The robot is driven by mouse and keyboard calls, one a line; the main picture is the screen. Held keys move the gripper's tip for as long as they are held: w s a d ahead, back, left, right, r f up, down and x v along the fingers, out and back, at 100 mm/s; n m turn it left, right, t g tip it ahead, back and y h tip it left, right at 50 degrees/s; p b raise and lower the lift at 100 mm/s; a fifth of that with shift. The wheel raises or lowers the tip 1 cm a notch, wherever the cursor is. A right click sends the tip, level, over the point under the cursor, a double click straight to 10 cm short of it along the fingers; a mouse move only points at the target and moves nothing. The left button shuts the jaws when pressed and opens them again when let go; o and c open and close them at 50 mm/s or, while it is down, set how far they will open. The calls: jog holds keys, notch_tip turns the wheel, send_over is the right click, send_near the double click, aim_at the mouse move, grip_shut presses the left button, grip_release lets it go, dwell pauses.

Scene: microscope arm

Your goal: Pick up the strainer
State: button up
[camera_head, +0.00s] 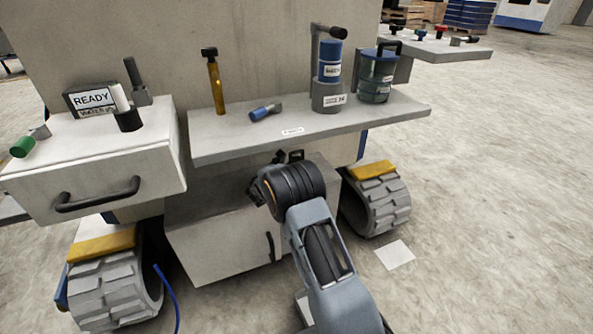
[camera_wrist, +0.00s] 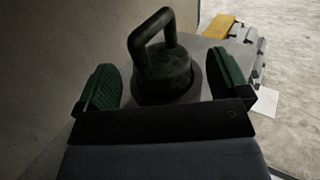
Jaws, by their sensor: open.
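The strainer, as I take it, is a dark green-black round body (camera_wrist: 165,76) with a square loop handle. In the wrist view it sits in a round opening in a grey top surface (camera_wrist: 205,48). My gripper (camera_wrist: 166,78) is open, with one green ribbed finger pad on each side of the strainer and a gap at both sides. In the head view a dark loop handle (camera_head: 295,154) shows just above my wrist, below the shelf. My fingers and the strainer's body are hidden there behind my arm.
A tracked wheel (camera_head: 380,206) stands right of the lower cabinet (camera_head: 212,250). A drawer (camera_head: 95,175) is at left.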

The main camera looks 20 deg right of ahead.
jog(key=shift+w+d, duration=0.35)
jog(key=shift+d, duration=0.15)
jog(key=c, duration=1)
jog(key=shift+r, duration=0.1)
jog(key=shift+c, duration=0.2)
